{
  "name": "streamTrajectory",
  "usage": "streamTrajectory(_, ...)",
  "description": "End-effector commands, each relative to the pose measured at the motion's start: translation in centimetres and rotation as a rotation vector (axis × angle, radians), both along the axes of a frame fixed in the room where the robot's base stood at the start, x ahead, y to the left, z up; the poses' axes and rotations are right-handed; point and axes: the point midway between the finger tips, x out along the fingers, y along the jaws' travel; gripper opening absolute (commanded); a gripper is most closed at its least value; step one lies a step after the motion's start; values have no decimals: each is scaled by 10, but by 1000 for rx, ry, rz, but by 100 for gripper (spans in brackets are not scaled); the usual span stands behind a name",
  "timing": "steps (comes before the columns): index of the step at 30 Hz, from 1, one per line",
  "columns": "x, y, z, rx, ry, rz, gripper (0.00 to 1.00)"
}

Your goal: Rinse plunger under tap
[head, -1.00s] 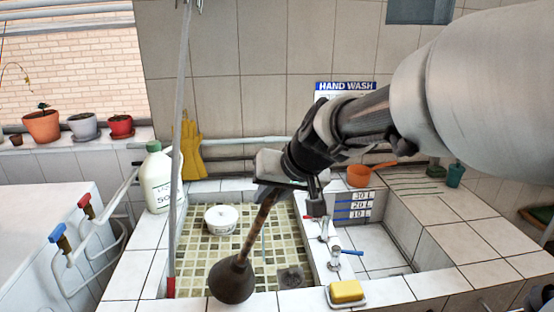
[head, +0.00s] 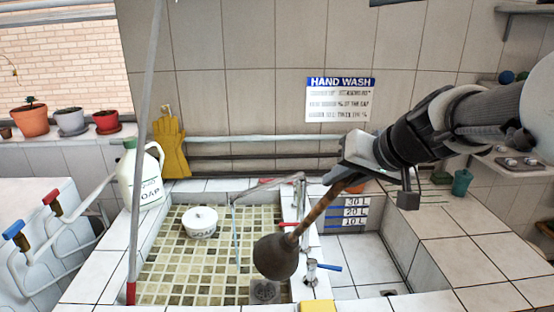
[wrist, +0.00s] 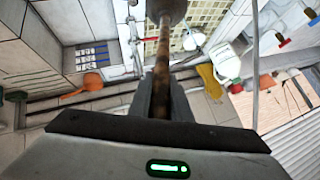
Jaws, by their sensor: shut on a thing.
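The plunger has a dark rubber cup (head: 276,257) and a brown wooden handle (head: 318,212). My gripper (head: 345,180) is shut on the upper end of the handle; the wrist view also shows the handle between the fingers (wrist: 160,100). The plunger is tilted, its cup lowest and to the left, above the front right of the mosaic-tiled basin (head: 165,262). The tap (head: 268,188) reaches over this basin from the divider, and a thin bluish stream (head: 237,240) falls from its spout. The stream is left of the cup; I cannot tell whether they touch.
A white round container (head: 201,222) stands in the mosaic basin, with a drain (head: 264,291) at its front right. A soap jug (head: 140,175) stands at the left rim. A blue-handled valve (head: 312,270) is on the divider. The right basin (head: 360,262) looks clear.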

Motion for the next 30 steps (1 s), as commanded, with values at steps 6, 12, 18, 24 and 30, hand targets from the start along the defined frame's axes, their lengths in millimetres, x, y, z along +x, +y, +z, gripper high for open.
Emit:
streamTrajectory(6,3,1,1,3,-4,-4,0)
streamTrajectory(12,12,14,-2,4,-1,-2,0)
streamTrajectory(18,25,29,-6,3,-2,-3,0)
streamTrajectory(24,37,45,-9,4,-1,-2,0)
streamTrajectory(30,49,60,-13,4,-2,-3,0)
